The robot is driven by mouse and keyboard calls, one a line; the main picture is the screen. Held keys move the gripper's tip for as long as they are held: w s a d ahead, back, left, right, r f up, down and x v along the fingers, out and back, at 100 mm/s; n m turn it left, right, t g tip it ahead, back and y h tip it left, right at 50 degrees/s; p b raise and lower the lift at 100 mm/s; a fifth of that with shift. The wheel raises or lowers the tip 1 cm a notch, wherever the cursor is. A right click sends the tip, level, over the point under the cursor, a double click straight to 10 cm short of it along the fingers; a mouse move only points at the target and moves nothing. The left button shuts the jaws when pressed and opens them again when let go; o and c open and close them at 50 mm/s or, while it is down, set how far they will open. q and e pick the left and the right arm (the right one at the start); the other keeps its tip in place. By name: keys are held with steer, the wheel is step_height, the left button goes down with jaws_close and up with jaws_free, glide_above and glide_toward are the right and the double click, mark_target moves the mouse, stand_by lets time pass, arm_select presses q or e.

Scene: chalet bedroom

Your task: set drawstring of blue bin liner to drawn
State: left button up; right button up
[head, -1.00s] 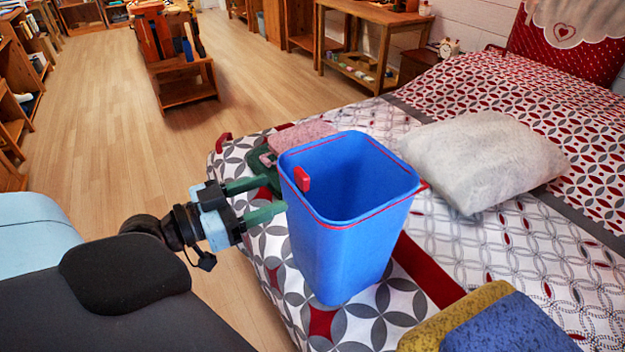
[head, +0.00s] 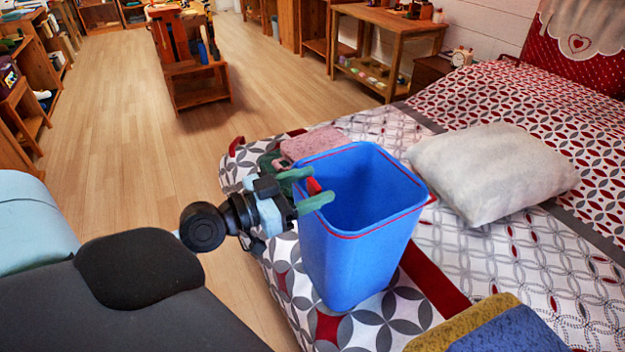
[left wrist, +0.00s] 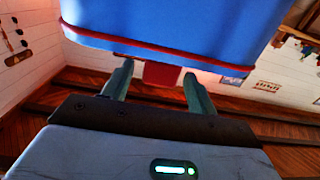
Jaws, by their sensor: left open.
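The blue bin liner (head: 365,245) is an open-topped blue bin shape standing on the bed, with a red drawstring (head: 375,231) running around its rim. A red tab (head: 313,186) sits at the rim's left side. My left gripper (head: 320,185) is open at that side, its two green fingers at rim height on either side of the tab. In the left wrist view the red tab (left wrist: 162,74) shows between the open fingers (left wrist: 158,80), below the blue wall (left wrist: 175,25). Whether the fingers touch the tab I cannot tell. My right gripper is not in view.
The bed carries a grey-white pillow (head: 490,172), a pink folded cloth (head: 312,143) behind the liner, and yellow and blue folded cloths (head: 505,330) at the front right. Wooden floor (head: 130,140) lies open to the left.

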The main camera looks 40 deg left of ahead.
mark_target(314, 182)
arm_select(q)
steer(key=shift+w+d, duration=0.25)
steer(key=shift+w, duration=0.25)
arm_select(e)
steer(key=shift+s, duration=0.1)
